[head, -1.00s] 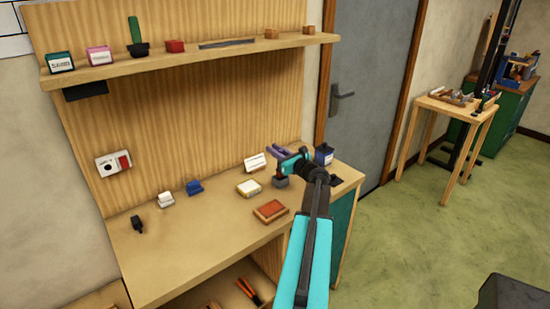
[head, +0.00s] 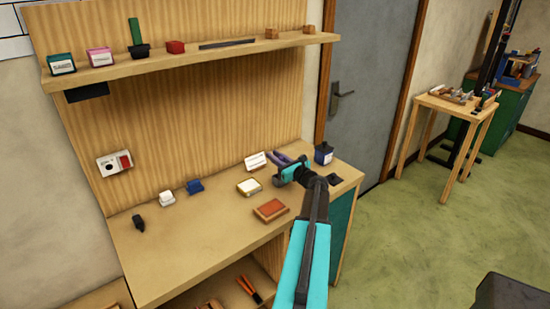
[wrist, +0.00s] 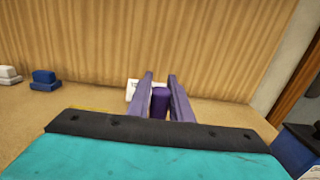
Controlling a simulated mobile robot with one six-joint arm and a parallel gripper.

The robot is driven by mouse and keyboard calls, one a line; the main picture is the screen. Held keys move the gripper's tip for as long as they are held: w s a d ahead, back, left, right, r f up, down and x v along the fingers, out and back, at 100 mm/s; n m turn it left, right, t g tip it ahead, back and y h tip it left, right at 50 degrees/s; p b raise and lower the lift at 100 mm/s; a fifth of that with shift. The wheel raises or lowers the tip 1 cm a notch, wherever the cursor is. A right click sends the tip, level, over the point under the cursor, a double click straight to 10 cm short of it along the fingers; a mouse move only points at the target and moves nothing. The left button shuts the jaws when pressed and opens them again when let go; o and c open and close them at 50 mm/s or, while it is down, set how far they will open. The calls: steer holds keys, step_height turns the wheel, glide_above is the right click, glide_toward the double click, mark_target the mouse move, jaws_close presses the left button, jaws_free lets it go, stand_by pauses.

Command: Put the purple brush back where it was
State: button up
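In the wrist view a short purple cylinder, which I take for the purple brush (wrist: 160,104), stands between my gripper's (wrist: 160,76) two purple fingers. It fills the gap between them, and both fingers seem to touch its sides. Its lower end is hidden behind my gripper body. In the head view my gripper (head: 281,157) is low over the back right of the workbench. A small grey thing (head: 278,181) shows just below it, mostly covered by my gripper. I cannot tell whether the brush touches it.
On the workbench (head: 215,230), a white card (head: 255,161) stands behind my gripper. A white-topped box (head: 249,187) and a reddish tray (head: 270,210) lie left and in front. A dark blue container (head: 323,154) stands to the right. The shelf (head: 200,64) runs above.

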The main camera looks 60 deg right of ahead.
steer(key=o, duration=0.3)
steer(key=shift+o, duration=0.2)
steer(key=shift+s+r, duration=0.1)
steer(key=shift+r, duration=0.05)
steer(key=b+v, duration=0.3)
steer(key=v, duration=0.8)
steer(key=shift+s+a, duration=0.2)
steer(key=shift+s, duration=0.15)
stand_by(0.5)
